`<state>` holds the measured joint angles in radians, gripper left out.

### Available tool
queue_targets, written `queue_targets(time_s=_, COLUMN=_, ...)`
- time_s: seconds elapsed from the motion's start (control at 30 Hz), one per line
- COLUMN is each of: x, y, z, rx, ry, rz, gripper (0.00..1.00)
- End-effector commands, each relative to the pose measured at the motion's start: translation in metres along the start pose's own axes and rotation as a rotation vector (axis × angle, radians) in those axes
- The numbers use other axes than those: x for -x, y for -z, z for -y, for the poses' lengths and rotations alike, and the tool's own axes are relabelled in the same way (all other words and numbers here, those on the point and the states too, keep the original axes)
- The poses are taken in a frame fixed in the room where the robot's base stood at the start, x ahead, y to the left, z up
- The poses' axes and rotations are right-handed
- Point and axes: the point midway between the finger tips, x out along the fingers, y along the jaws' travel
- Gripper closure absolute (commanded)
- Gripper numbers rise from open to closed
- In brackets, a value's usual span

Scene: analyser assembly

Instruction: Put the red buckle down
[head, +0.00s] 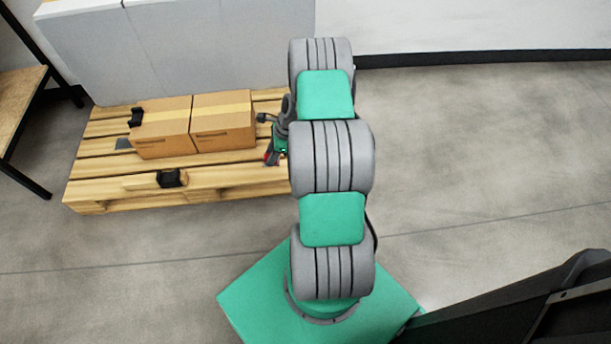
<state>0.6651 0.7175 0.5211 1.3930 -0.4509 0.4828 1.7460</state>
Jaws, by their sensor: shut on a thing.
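My gripper (267,137) is at the right part of the wooden pallet (85,190), to the right of the cardboard boxes. A small red piece (267,156), likely the red buckle, shows at the gripper's lower side. My gripper is shut on it. Most of the buckle is hidden, and my arm covers part of the gripper. I cannot tell whether the buckle touches the pallet.
Two cardboard boxes (223,124) with yellow tape stand on the pallet. A black clip-like part (136,117) is at the left box, and another (171,178) is at the pallet's front edge. A table (22,95) stands at the left. The grey floor (490,150) at right is clear.

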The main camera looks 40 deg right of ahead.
Motion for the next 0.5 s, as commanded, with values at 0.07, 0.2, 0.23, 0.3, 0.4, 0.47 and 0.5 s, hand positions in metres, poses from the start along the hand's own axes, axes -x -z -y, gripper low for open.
queue_targets(time_s=0.07, x=-0.035, y=0.028, z=0.010, rx=-0.158, ry=0.066, rz=0.000, gripper=1.00)
queue_targets(time_s=0.2, x=-0.049, y=0.049, z=0.022, rx=-0.322, ry=0.136, rz=0.000, gripper=1.00)
queue_targets(time_s=0.23, x=-0.050, y=0.052, z=0.024, rx=-0.335, ry=0.142, rz=-0.001, gripper=1.00)
queue_targets(time_s=0.3, x=-0.052, y=0.062, z=0.032, rx=-0.349, ry=0.148, rz=-0.001, gripper=1.00)
queue_targets(time_s=0.4, x=-0.057, y=0.086, z=0.048, rx=-0.349, ry=0.149, rz=-0.001, gripper=1.00)
queue_targets(time_s=0.47, x=-0.059, y=0.102, z=0.059, rx=-0.349, ry=0.148, rz=-0.002, gripper=1.00)
queue_targets(time_s=0.5, x=-0.061, y=0.113, z=0.066, rx=-0.349, ry=0.147, rz=-0.002, gripper=1.00)
